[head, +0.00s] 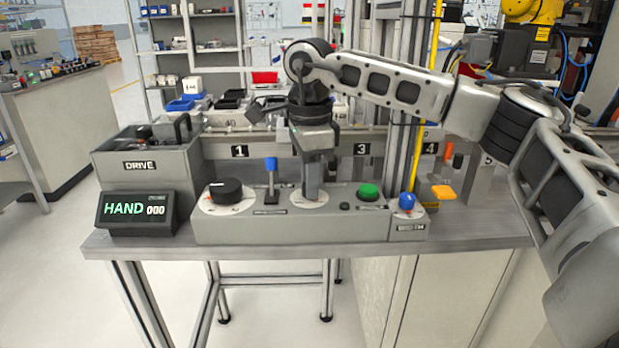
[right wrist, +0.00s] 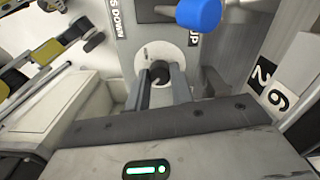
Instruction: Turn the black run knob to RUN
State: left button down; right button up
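The grey control box (head: 293,226) stands on the bench. My right gripper (head: 312,192) points down at its middle white dial (head: 326,197), which its fingers partly cover in the head view. In the right wrist view, a small black knob (right wrist: 160,72) sits on the white dial plate (right wrist: 176,55) between my two fingertips. The fingers are close together, one at each side of the knob, and appear to touch it. The knob's pointer and the dial's markings cannot be read. A display (head: 137,212) at the left reads HAND 000. My left gripper is not in view.
A larger black knob (head: 226,191) and a blue-topped lever (head: 270,165) stand left of my gripper. A green button (head: 368,192) and a blue knob (head: 407,202) are to its right. A grey DRIVE bin (head: 152,166) stands behind the display.

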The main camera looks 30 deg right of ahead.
grip_shut()
